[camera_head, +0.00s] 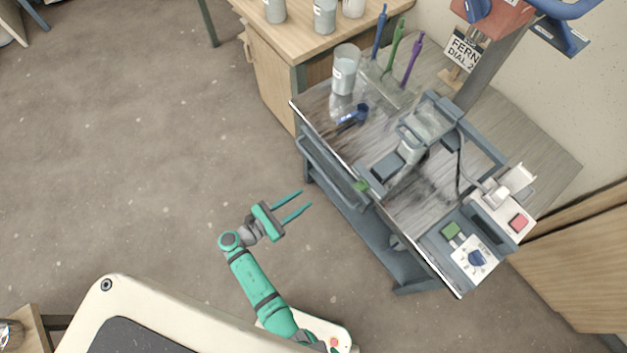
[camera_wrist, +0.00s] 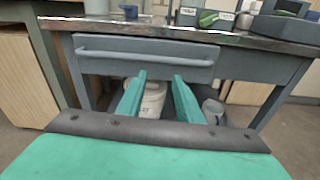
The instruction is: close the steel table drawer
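The steel table (camera_head: 335,130) stands right of centre in the head view, with a worn metal top. Its grey drawer front (camera_wrist: 120,64) with a long bar handle (camera_wrist: 140,57) fills the upper middle of the wrist view. In the head view the drawer front (camera_head: 332,170) shows along the table's left side, seemingly a little out past the top's edge; the drawer's inside is not visible. My gripper (camera_head: 303,202) is open and empty, with its two green fingers apart, pointing at the drawer side of the table. In the wrist view the fingertips (camera_wrist: 159,76) appear below the handle, apart from it.
A white bucket (camera_wrist: 152,104) and a pale container (camera_wrist: 212,106) are under the table. A glass jar (camera_head: 345,75), a blue item (camera_head: 354,115) and devices (camera_head: 474,256) are on top. A wooden cabinet (camera_head: 272,85) stands behind. The floor (camera_head: 140,150) at left is clear.

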